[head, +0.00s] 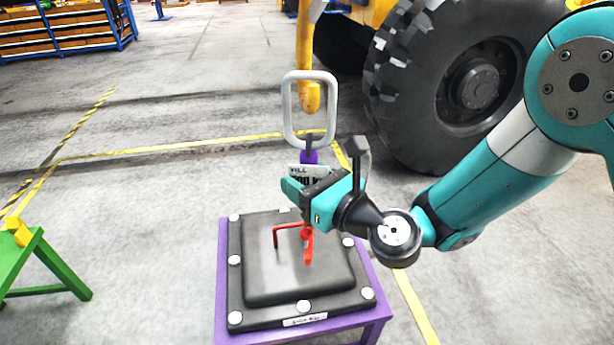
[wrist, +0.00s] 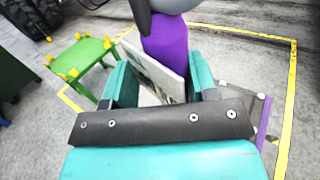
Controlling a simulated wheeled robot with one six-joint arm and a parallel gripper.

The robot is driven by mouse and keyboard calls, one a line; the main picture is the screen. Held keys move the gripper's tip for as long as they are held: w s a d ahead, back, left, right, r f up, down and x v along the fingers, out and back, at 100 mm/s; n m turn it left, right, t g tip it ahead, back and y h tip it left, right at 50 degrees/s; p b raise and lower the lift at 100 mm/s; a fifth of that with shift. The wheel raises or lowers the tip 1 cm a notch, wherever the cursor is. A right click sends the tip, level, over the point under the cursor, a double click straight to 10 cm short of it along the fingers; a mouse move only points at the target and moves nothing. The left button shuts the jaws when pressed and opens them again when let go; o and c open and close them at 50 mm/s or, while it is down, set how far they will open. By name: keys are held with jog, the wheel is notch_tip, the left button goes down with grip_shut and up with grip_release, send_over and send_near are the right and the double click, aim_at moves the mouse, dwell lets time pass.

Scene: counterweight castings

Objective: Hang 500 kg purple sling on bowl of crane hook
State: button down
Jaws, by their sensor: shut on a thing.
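The purple sling (head: 309,157) hangs below a large silver link (head: 332,110) and carries a white tag (head: 312,171) with partly hidden lettering. My gripper (head: 303,187) is shut on the tagged part of the sling. In the wrist view the purple sling (wrist: 165,48) and the tag (wrist: 150,75) stand between the teal fingers. The yellow crane hook (head: 311,97) comes down from the top, and its lower end shows inside the link's outline. I cannot tell whether the hook passes through the link or is behind it. My gripper hides the sling's lower part.
A purple stand (head: 222,285) with a black casting (head: 265,285) and red handle (head: 292,229) is below my gripper. A big tyre (head: 400,90) stands behind at right. A green stand (head: 60,268) is at left. Open floor lies between.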

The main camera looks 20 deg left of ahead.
jog(key=shift+w+a+f+b, duration=0.15)
jog(key=shift+f+b, duration=0.15)
jog(key=shift+f, duration=0.3)
jog(key=shift+w+f+b, duration=0.1)
jog(key=shift+f+b, duration=0.2)
jog(key=shift+f, duration=0.25)
